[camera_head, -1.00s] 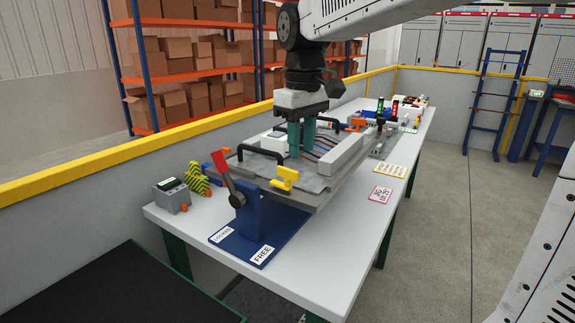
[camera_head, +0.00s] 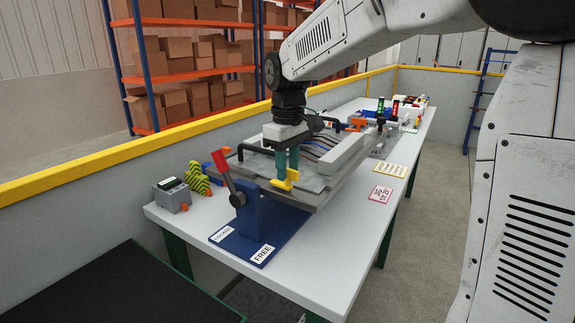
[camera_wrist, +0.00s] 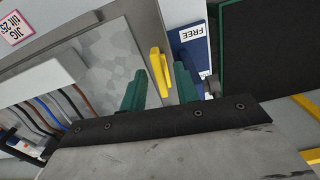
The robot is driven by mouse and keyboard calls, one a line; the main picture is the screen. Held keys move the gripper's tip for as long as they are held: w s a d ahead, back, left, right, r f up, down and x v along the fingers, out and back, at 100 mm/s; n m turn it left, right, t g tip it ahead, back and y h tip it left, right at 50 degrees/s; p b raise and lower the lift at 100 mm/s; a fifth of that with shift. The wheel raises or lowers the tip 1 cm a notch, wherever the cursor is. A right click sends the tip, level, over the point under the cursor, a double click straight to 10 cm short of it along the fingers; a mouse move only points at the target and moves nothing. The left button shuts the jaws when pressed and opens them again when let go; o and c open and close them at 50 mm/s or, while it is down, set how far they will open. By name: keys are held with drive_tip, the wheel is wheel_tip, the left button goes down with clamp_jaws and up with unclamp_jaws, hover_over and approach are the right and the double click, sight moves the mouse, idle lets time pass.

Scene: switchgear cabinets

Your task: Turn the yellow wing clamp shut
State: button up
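The yellow wing clamp (camera_head: 284,184) sits at the near edge of the grey plate of the jig (camera_head: 325,189). My gripper (camera_head: 287,166) points down over the clamp, its two green fingers apart. In the wrist view the wing clamp (camera_wrist: 160,72) shows between the fingertips of my gripper (camera_wrist: 160,84), with a gap on each side. The fingers hide part of the clamp in the head view. Whether the fingertips reach down to the wing's height is hard to tell.
Black handles (camera_head: 262,154) stand on the plate. A grey box (camera_head: 172,196) and a yellow-black striped piece (camera_head: 199,180) are at the table's left.

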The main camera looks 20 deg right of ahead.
clamp_jaws()
drive_tip(key=shift+m, duration=0.4)
drive_tip(key=m, duration=0.3)
drive_tip(key=shift+m, duration=0.3)
drive_tip(key=m, duration=0.4)
drive_tip(key=shift+m, duration=0.3)
drive_tip(key=m, duration=0.4)
drive_tip(key=shift+m, duration=1.9)
drive_tip(key=shift+r, duration=0.1)
